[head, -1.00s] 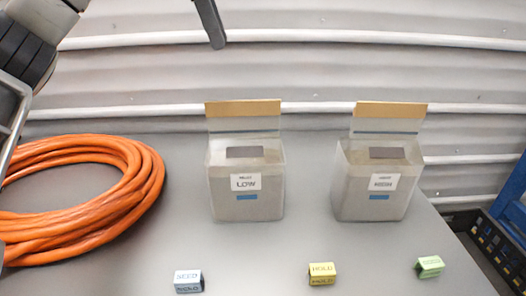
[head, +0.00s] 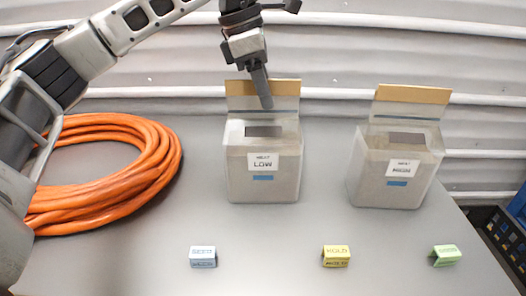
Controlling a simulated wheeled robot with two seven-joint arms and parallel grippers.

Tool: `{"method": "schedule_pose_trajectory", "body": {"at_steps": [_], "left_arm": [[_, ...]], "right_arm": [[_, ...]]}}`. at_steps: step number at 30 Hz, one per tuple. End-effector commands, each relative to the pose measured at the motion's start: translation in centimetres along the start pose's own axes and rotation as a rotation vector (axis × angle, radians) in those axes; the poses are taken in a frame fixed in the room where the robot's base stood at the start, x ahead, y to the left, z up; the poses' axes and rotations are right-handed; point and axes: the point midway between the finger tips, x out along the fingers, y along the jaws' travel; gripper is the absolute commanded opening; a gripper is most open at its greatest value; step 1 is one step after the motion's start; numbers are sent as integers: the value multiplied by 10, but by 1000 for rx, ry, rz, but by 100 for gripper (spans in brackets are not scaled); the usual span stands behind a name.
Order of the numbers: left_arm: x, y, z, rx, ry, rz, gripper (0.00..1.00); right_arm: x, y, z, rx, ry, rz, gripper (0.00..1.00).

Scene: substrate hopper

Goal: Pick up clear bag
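Two clear bags with grey contents stand upright on the grey table, each with a tan top strip, a dark patch, a white label and a blue mark. My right gripper is out of view.
An orange coiled hose (head: 150,178) lies at the left, under my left arm. A white-blue tag block (head: 203,257), a yellow block (head: 336,256) and a green block (head: 446,256) sit along the front. A dark crate (head: 503,240) is beyond the right edge.

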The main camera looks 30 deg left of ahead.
Motion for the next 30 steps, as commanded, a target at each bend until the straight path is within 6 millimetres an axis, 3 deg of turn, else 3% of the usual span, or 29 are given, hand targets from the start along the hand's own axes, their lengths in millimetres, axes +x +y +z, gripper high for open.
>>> {"method": "schedule_pose_trajectory", "body": {"at_steps": [5,30], "left_arm": [[12,0,0,0,-1,1,38],[16,0,-2,1,-1,1,38]], "right_arm": [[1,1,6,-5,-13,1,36],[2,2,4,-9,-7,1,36]]}}
